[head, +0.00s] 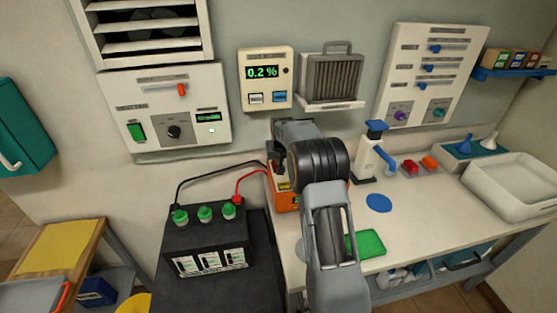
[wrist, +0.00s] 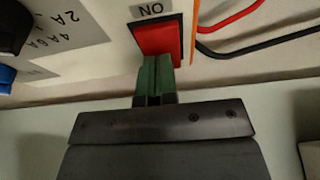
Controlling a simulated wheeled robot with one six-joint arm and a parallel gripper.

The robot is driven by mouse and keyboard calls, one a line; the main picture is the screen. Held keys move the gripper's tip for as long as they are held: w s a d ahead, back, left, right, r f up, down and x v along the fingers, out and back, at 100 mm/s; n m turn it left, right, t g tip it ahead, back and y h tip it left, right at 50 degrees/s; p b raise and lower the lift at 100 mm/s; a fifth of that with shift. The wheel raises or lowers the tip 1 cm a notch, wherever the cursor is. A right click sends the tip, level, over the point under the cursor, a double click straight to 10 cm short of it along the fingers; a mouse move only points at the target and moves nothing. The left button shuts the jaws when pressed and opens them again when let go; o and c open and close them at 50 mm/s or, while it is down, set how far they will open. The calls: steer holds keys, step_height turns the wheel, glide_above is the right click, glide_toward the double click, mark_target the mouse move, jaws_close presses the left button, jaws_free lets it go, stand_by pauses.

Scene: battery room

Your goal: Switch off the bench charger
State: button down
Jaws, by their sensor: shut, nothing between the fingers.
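The bench charger (head: 284,201) is an orange box on the left end of the bench, mostly hidden behind my arm in the head view. In the wrist view its pale front panel (wrist: 110,55) fills the upper left. A red rocker switch (wrist: 158,38) sits there beside a label reading ON, seen upside down. My gripper (wrist: 156,60) is shut and empty, its green fingertips at the near edge of the red switch. They appear to touch it, but contact is not certain. The fingertips are hidden in the head view.
A black knob (wrist: 12,25) with ampere marks is on the same panel. Red and black leads run from the charger to a black battery (head: 206,240) at left. A white pump bottle (head: 366,160) and a green tray (head: 368,244) are on the bench to the right.

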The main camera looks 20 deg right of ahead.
steer(key=r+p, duration=0.1)
steer(key=r, duration=0.1)
steer(key=r+p, duration=0.1)
steer(key=r, duration=0.1)
steer(key=shift+s+r+p, duration=0.2)
steer(key=shift+r+p, duration=0.05)
steer(key=shift+p, duration=0.15)
steer(key=b+v, duration=0.2)
steer(key=v, duration=0.7)
steer(key=shift+s+r+b, duration=0.2)
steer(key=shift+r+b, duration=0.05)
steer(key=shift+b, duration=0.05)
steer(key=shift+a, duration=0.1)
steer(key=shift+w+a+r+b, duration=0.1)
steer(key=shift+w+r+b, duration=0.1)
steer(key=shift+w+b, duration=0.5)
steer(key=shift+s+f, duration=0.1)
